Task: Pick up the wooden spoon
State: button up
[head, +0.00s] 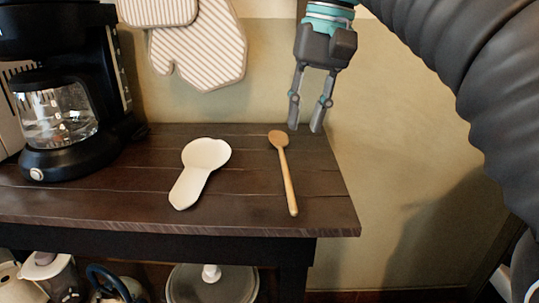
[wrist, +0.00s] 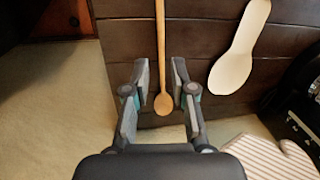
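The wooden spoon (head: 287,174) lies on the dark wooden shelf, its bowl toward the wall and its handle toward the front edge. My gripper (head: 305,130) is open and empty, near the bowl end and slightly to its right in the head view. In the wrist view the spoon (wrist: 163,103) has its bowl between the two spread fingertips of my gripper (wrist: 160,78), with the handle running up the picture. The fingers appear apart from the spoon. Their exact height above the shelf is hard to tell.
A white spoon rest (head: 198,172) lies on the shelf (head: 245,215) left of the spoon. A black coffee maker (head: 70,164) stands at the far left. Striped oven mitts (head: 212,50) hang on the wall. The shelf's right edge is close to the spoon.

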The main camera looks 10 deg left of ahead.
send_over(289, 183)
jog(key=d, duration=0.2)
jog(key=f, duration=0.4)
jog(key=shift+w+a+f, duration=0.2)
jog(key=shift+w+f, duration=0.05)
jog(key=shift+w, duration=0.05)
jog(key=shift+a+f, duration=0.2)
jog(key=shift+f, duration=0.7)
jog(key=f+b, duration=0.2)
jog(key=f, duration=0.1)
jog(key=a+f+b, duration=0.1)
jog(key=shift+s+f, duration=0.25)
jog(key=shift+f, duration=0.1)
jog(key=shift+r, duration=0.1)
jog(key=shift+c, duration=0.3)
grip_shut()
